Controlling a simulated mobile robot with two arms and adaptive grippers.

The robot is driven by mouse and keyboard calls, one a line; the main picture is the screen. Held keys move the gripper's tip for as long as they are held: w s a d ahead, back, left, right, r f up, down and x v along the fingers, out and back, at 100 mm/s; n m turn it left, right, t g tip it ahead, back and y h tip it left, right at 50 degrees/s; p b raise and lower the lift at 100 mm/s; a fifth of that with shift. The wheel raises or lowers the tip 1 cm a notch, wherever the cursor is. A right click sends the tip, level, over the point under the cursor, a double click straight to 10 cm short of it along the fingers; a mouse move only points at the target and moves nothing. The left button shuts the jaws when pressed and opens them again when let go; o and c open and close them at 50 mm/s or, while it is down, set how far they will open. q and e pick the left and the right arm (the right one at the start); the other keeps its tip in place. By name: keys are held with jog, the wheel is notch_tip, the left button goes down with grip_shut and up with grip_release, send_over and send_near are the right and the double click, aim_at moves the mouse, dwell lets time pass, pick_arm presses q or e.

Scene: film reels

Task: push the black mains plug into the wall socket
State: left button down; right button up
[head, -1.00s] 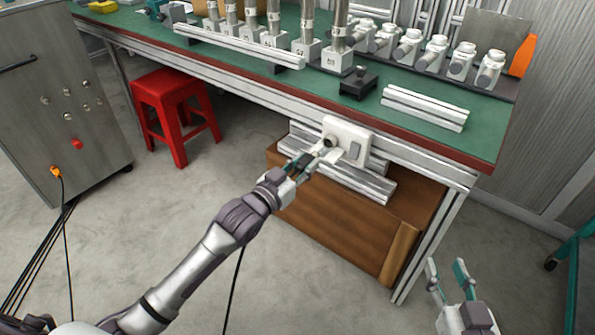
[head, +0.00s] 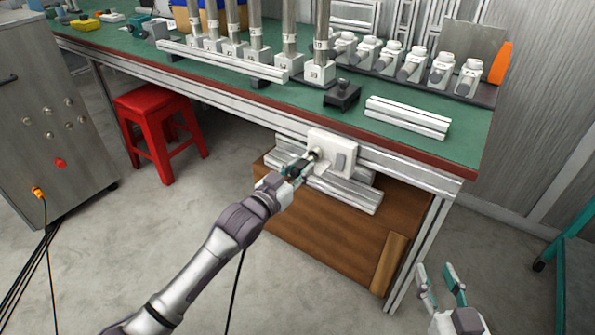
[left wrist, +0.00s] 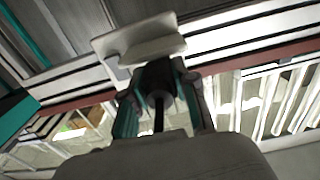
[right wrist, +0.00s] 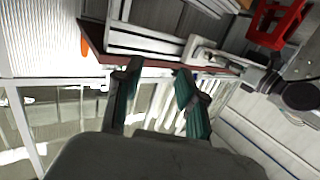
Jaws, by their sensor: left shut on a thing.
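The white wall socket plate (head: 342,155) is fixed to the front rail of the bench; it also shows at the top of the left wrist view (left wrist: 140,38). My left gripper (head: 303,166) is right at the plate's left part. It is shut on the black mains plug (left wrist: 157,78), which points at the plate. Plug and plate meet in the left wrist view, but I cannot tell whether the pins are in. In the head view the fingers mostly hide the plug. My right gripper (head: 440,282) is open and empty, low at the right, away from the socket.
The green bench top (head: 290,98) above carries metal cylinders, white fittings and a black block (head: 342,95). A brown wooden box (head: 325,235) stands under the bench below the socket. A red stool (head: 158,125) is at the left. A black cable (head: 235,290) hangs below my left arm.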

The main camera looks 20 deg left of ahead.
pick_arm(q)
jog(key=shift+x, duration=0.9)
jog(key=shift+w+d, duration=0.2)
jog(key=shift+w, duration=0.3)
jog(key=c, duration=0.8)
grip_release()
pick_arm(e)
jog(key=shift+w+a+r+t, duration=0.1)
jog(key=shift+r+t, duration=0.15)
jog(key=shift+r, duration=0.15)
jog(key=shift+w+a+r+t, duration=0.1)
jog(key=shift+r+t, duration=0.15)
jog(key=shift+r, duration=0.15)
jog(key=shift+f, duration=0.1)
pick_arm(q)
jog(key=v, duration=1.2)
pick_arm(e)
jog(key=shift+s+d+f, duration=0.1)
